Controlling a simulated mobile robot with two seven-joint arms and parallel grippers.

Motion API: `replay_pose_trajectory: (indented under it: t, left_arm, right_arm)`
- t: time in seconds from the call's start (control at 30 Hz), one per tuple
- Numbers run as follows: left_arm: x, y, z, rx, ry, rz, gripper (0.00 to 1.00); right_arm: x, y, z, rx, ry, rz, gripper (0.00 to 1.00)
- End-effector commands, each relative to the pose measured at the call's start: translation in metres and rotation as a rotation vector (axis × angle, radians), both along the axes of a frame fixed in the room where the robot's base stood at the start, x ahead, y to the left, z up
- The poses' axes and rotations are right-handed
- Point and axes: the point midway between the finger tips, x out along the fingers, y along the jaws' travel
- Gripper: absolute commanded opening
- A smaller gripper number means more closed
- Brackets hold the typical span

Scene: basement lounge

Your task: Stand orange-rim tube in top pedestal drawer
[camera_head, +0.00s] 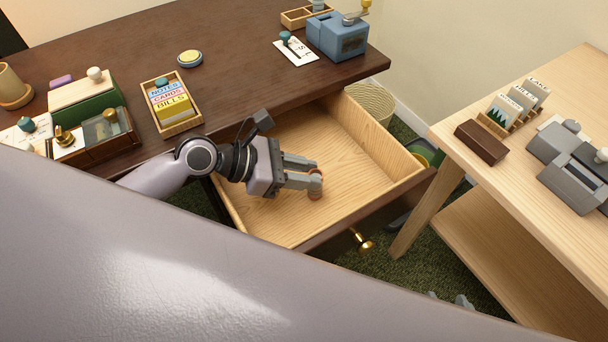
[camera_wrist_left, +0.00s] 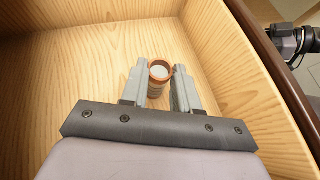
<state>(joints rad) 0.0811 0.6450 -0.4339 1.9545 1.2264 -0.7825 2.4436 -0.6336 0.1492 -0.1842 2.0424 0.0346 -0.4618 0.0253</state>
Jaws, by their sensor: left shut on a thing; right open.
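The orange-rim tube (camera_head: 315,184) is between the fingers of my left gripper (camera_head: 302,179), inside the open drawer (camera_head: 270,214) of the dark wooden desk. The left gripper is shut on it. In the left wrist view the tube (camera_wrist_left: 160,74) shows its round orange-brown rim and pale inside between the two fingertips (camera_wrist_left: 160,80). It looks roughly upright over the drawer floor. I cannot tell whether its base touches the floor. The drawer is otherwise empty. Only grey tips of my right gripper (camera_head: 457,300) show low at the right, past my own arm; it is open.
The drawer's front has a brass knob (camera_head: 362,242). The desk top (camera_head: 235,50) holds a card tray (camera_head: 172,104), a blue box (camera_head: 337,37) and a green-and-wood organizer (camera_head: 90,118). A light wooden table (camera_head: 560,90) stands at right. My arm hides the lower left.

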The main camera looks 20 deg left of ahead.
Motion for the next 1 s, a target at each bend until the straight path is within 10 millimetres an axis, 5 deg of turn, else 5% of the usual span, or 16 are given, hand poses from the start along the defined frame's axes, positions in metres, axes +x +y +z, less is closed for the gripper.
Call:
replay_pose_trajectory:
  t: [0.37,0.4,0.47,0.83,1.0]
  left_arm:
    - [0.000,0.000,-0.002,-0.002,0.001,0.001,0.01]
    - [0.000,0.000,-0.002,-0.002,0.000,0.000,0.43]
    - [0.000,0.000,-0.002,-0.001,-0.001,0.000,0.55]
    - [0.000,0.001,0.001,0.001,-0.002,-0.001,0.55]
    - [-0.012,0.021,0.014,0.003,0.002,0.001,0.55]
  right_arm:
    - [-0.001,0.000,0.002,0.001,0.001,-0.001,0.52]
    - [-0.001,0.000,0.001,0.000,0.002,-0.001,0.52]
    - [-0.001,0.000,0.001,0.000,0.003,0.000,0.52]
    - [-0.002,0.000,-0.001,0.000,0.005,0.000,0.52]
    - [-0.002,0.000,0.007,-0.001,0.006,0.000,0.52]
